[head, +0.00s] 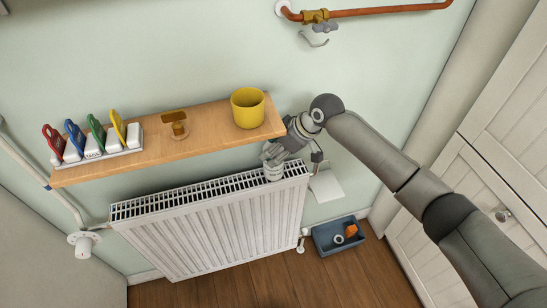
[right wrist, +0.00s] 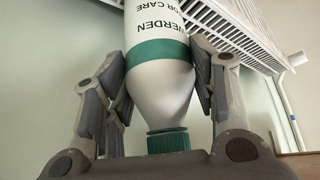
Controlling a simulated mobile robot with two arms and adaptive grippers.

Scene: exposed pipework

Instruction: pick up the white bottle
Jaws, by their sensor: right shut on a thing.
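The white bottle (head: 274,173) shows just below my right gripper (head: 273,154), at the right end of the radiator top in the head view. In the right wrist view the bottle (right wrist: 158,92) has green bands, dark lettering and a green cap that points toward the gripper's palm. The right gripper's fingers (right wrist: 160,65) are shut on the bottle from both sides around its shoulder. The gripper hides part of the bottle in the head view, and I cannot tell whether its base touches the radiator. My left gripper is not in view.
A white radiator (head: 210,235) stands below a wooden shelf (head: 200,140). The shelf holds a yellow mug (head: 247,108), a brass-coloured object (head: 177,124) and a rack of coloured-handled items (head: 100,152). A blue-grey box (head: 325,237) lies on the floor. White cabinet doors (head: 450,215) stand right.

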